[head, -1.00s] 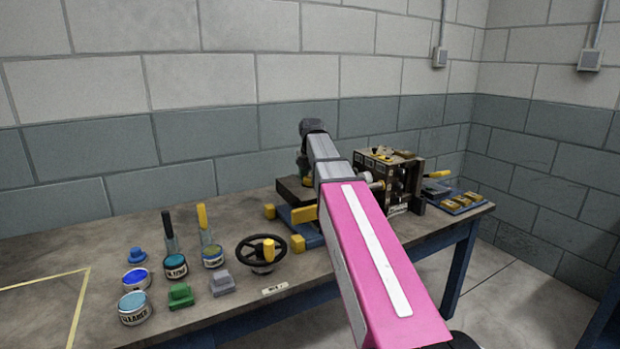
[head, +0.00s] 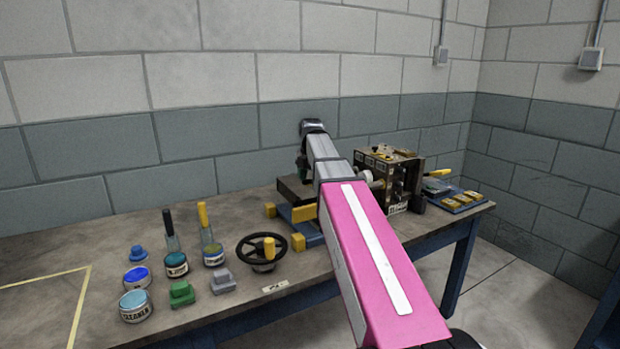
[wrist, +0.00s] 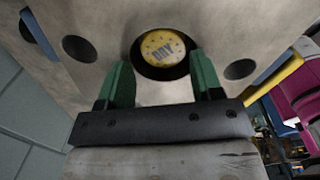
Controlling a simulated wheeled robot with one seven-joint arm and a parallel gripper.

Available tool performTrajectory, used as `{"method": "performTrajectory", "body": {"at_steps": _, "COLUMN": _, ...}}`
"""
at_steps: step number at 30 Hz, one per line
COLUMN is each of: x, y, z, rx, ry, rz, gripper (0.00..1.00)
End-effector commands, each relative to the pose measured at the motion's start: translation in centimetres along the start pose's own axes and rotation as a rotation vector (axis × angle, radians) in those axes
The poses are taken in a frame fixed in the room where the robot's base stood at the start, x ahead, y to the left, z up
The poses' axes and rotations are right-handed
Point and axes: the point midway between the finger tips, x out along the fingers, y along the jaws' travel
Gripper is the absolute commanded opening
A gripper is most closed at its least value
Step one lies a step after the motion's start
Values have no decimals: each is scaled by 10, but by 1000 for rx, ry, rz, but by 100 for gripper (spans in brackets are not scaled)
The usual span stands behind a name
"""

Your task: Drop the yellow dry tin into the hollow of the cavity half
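The yellow tin (wrist: 163,46), marked "DRY", sits in the round dark hollow of the cavity half (wrist: 105,20) in the wrist view. A dark crescent of the hollow shows around its lower edge. My gripper (wrist: 160,62) has two green fingers, spread apart on either side of the hollow's near edge. The tin lies beyond and between the fingertips, with no finger seen touching it. In the head view my arm hides the tin, and only a bit of green shows by my wrist over a dark block (head: 293,190) on a blue base.
Dark round holes (wrist: 78,48) flank the hollow. On the bench, a black handwheel (head: 262,252), several tins including a cleaner tin (head: 136,306), brushes and green and grey blocks stand left of my arm. A dark boxy machine (head: 390,172) stands right.

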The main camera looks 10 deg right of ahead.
Motion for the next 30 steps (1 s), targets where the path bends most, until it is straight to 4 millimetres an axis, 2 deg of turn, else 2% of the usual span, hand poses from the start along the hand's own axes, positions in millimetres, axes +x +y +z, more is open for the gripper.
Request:
{"method": "performTrajectory", "body": {"at_steps": 1, "x": 9, "y": -8, "z": -3, "rx": 1, "ry": 2, "rz": -12, "gripper": 76}}
{"method": "performTrajectory", "body": {"at_steps": 23, "x": 9, "y": -12, "z": -5, "rx": 2, "ry": 4, "rz": -16, "gripper": 71}}
{"method": "performTrajectory", "body": {"at_steps": 26, "x": 4, "y": -12, "z": -5, "rx": 2, "ry": 4, "rz": -16, "gripper": 72}}
{"method": "performTrajectory", "body": {"at_steps": 28, "x": -3, "y": -11, "z": -5, "rx": 2, "ry": 4, "rz": -17, "gripper": 76}}
{"method": "performTrajectory", "body": {"at_steps": 30, "x": -13, "y": -10, "z": -4, "rx": 2, "ry": 3, "rz": -15, "gripper": 76}}
